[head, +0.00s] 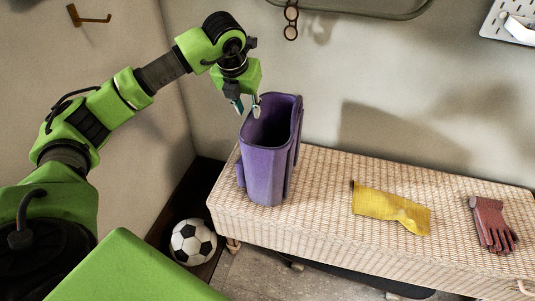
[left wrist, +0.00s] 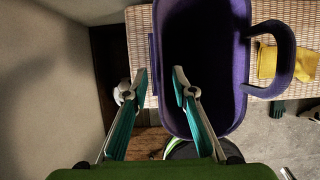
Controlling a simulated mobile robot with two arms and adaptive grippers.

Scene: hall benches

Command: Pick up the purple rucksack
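The purple rucksack (head: 268,172) stands upright on the left end of the woven bench (head: 325,170), its top open and its inside dark. In the left wrist view the rucksack (left wrist: 243,65) shows from above, with a loop (left wrist: 288,62) on its right side. My left gripper (head: 247,108) is just above the rucksack's top left edge in the head view. My right gripper is not in view.
A yellow cloth (head: 392,208) and a dark red glove (head: 491,225) lie on the bench to the right. A football (head: 193,242) sits on the floor left of the bench. Walls stand behind and at left, with a hook (head: 88,18) high up.

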